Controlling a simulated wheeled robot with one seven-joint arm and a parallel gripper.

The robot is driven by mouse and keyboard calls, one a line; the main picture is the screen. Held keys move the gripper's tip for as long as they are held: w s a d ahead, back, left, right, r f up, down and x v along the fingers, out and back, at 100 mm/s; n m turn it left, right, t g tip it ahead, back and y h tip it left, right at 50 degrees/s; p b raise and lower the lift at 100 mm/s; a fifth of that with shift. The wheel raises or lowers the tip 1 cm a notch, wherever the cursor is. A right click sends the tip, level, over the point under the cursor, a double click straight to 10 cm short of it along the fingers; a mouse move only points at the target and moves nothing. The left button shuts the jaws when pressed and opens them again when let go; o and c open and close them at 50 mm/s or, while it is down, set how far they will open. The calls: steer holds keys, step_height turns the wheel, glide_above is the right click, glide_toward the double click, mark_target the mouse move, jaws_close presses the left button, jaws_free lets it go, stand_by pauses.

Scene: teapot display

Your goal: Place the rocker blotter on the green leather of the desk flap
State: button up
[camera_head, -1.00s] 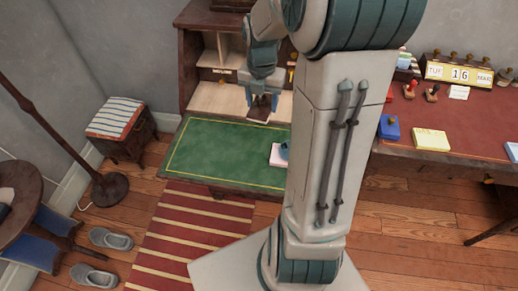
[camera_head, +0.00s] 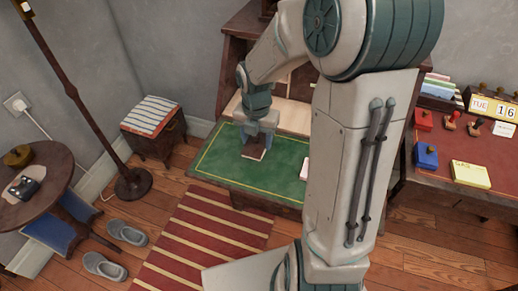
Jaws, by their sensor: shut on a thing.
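The desk flap (camera_head: 207,158) lies open, its green leather bordered by a thin gold line. My gripper (camera_head: 258,143) points down over the left-middle part of the leather. It is shut on a small brown thing with a pale lower edge, which I take to be the rocker blotter (camera_head: 254,154). The blotter is low over the green leather; I cannot tell whether it touches. My gripper hides its upper part. My arm hides the right part of the flap.
A striped-top stool (camera_head: 150,115) and a lamp base (camera_head: 133,184) stand left. A red-topped desk (camera_head: 450,170) with stamps stands right. The leather left of the blotter is clear.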

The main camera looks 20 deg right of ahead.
mark_target(258, 148)
steer(key=f, duration=0.3)
steer(key=f+b, duration=0.1)
steer(key=shift+w+d+f, duration=0.15)
steer(key=shift+w+d, duration=0.1)
steer(key=shift+d, duration=0.1)
steer(key=shift+a, duration=0.1)
steer(key=shift+s+f, duration=0.1)
steer(key=shift+f, duration=0.1)
steer(key=o, duration=1)
steer(key=shift+o, duration=0.7)
steer(key=shift+r, duration=0.1)
